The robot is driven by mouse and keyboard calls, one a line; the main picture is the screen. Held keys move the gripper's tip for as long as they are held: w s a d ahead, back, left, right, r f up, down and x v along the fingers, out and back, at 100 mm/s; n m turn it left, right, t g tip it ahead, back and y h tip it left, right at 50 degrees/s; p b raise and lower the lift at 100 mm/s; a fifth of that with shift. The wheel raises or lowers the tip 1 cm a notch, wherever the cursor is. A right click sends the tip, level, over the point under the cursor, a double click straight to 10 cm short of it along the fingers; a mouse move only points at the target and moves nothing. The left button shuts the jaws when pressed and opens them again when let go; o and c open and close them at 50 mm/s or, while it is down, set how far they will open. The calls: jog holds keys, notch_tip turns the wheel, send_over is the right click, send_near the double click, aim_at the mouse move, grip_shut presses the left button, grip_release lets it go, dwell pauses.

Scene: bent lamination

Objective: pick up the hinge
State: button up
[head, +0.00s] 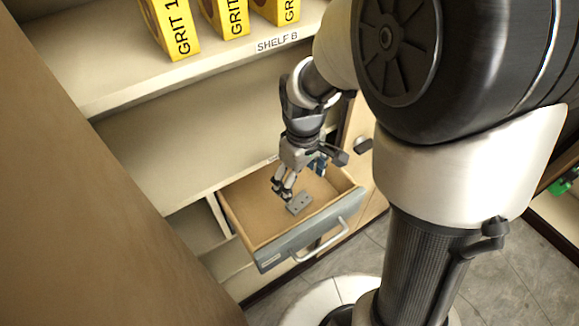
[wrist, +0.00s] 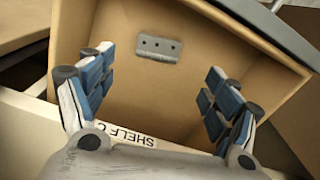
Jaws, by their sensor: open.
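The hinge (head: 299,203) is a small grey metal plate lying on the floor of an open drawer. In the wrist view the hinge (wrist: 159,49) shows dark holes and lies beyond my fingertips, roughly midway between them. My gripper (head: 283,186) is over the drawer, close to the hinge in the head view. In the wrist view my gripper (wrist: 157,72) has its two blue-padded fingers spread wide with nothing between them. I cannot tell the exact height of the fingertips above the hinge.
The pulled-out drawer (head: 264,252) has wooden walls and a grey front with a handle (head: 322,246). A shelf labelled SHELF B (head: 225,52) holds yellow GRIT boxes (head: 172,27) above. A SHELF C label (wrist: 133,137) sits on the edge near my gripper. A brown panel (head: 80,200) stands at the left.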

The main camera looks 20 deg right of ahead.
aim_at(300, 202)
notch_tip(300, 202, down, 9)
jog(key=b, duration=0.3)
jog(key=shift+d, duration=0.15)
jog(key=c, duration=1.2)
jog(key=shift+r, duration=0.1)
